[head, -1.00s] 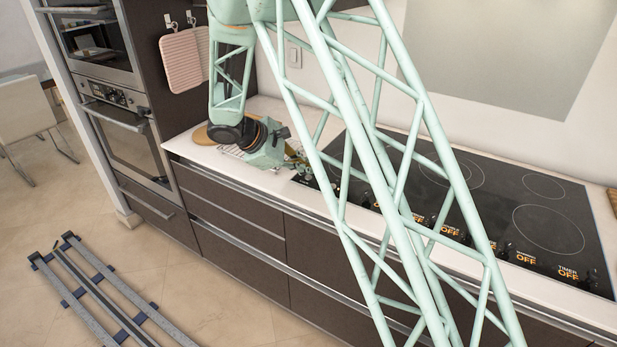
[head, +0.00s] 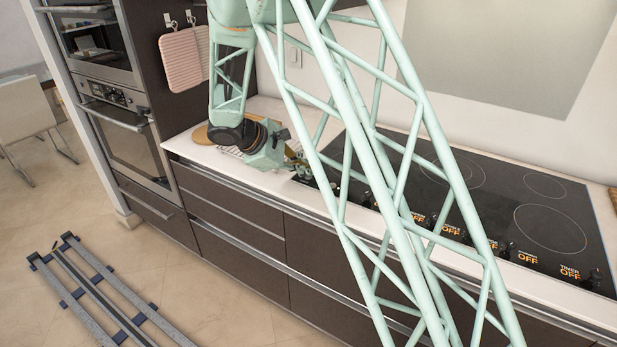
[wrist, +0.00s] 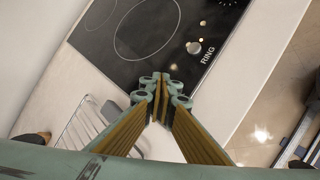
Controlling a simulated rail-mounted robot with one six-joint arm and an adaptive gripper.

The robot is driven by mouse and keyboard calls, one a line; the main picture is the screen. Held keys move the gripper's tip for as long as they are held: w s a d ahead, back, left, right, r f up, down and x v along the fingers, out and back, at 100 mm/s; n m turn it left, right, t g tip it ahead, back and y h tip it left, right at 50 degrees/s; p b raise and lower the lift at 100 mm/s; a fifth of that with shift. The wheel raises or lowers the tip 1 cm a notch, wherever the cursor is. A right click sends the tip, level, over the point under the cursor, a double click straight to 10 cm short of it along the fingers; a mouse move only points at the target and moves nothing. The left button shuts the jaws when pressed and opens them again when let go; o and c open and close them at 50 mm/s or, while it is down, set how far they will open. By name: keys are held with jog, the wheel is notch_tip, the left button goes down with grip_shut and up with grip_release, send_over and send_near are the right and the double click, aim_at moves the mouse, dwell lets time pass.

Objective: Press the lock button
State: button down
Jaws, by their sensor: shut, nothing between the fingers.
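The black cooktop (head: 470,190) is set in the white counter, with a row of knobs and glowing labels along its front edge. In the wrist view, the cooktop (wrist: 125,45) shows a pale round knob (wrist: 194,47) beside the word RING and small lit marks (wrist: 203,22) near it. I cannot make out which mark is the lock button. My gripper (wrist: 161,84) is shut and empty, its fingertips together near the cooktop's corner in that view. In the head view, my gripper (head: 299,169) is low by the cooktop's left end. Whether it touches the surface is unclear.
A wire rack (wrist: 82,128) lies on the counter beside my gripper. A round wooden board (head: 202,135) is at the counter's left end. My lattice arm hides part of the cooktop.

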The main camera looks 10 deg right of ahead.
jog(key=shift+f, duration=0.1)
dwell(0.5)
jog(key=shift+r, duration=0.55)
jog(key=shift+r, duration=0.15)
dwell(0.4)
jog(key=shift+r+p, duration=1.7)
jog(key=shift+r, duration=1.2)
